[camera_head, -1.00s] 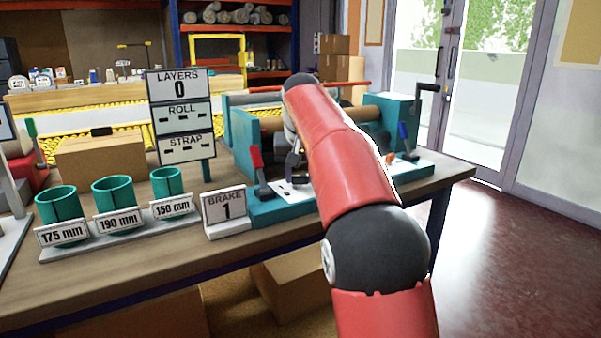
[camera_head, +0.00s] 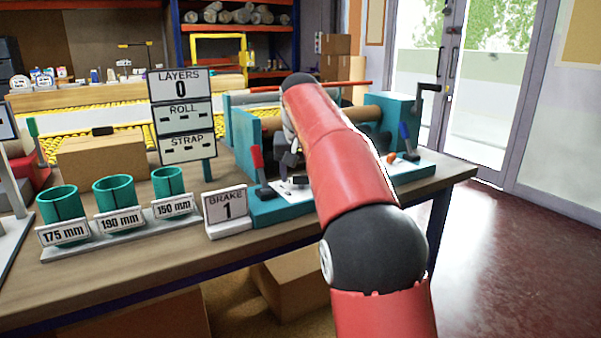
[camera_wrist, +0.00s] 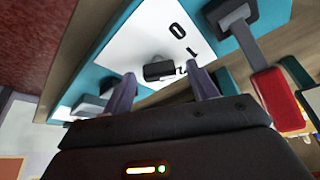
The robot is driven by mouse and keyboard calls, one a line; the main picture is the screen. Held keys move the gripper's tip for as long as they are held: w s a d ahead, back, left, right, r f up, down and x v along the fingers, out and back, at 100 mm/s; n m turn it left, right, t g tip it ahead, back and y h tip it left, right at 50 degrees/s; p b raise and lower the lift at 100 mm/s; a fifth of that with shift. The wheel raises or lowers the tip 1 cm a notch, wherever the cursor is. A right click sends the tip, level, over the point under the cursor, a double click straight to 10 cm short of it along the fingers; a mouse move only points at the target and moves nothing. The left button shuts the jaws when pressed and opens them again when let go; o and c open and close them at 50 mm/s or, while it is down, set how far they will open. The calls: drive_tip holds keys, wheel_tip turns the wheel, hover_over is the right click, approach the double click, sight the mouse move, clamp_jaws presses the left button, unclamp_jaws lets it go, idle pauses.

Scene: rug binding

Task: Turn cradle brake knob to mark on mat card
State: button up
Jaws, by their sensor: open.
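The teal cradle (camera_head: 250,130) stands on the bench, partly hidden by my arm. A white dial plate on it (camera_wrist: 140,35) carries the marks 0, 1 and 2. The black brake knob (camera_wrist: 159,71) sits on this plate, its end near the 1 and 2 marks. My gripper (camera_wrist: 163,88) is open, with one fingertip on each side below the knob in the wrist view; I cannot tell whether they touch it. In the head view my gripper (camera_head: 289,160) is just above the plate. The brake sign (camera_head: 226,205) reads 1.
A red-handled lever (camera_head: 257,165) stands left of the plate; its red handle (camera_wrist: 274,95) is close to my gripper in the wrist view. A blue lever (camera_head: 405,137) and crank stand at right. Teal rings (camera_head: 114,192) and the layers sign (camera_head: 180,86) are at left.

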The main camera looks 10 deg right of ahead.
drive_tip(key=v, duration=0.7)
drive_tip(key=shift+s+r, duration=0.2)
drive_tip(key=shift+r, duration=0.15)
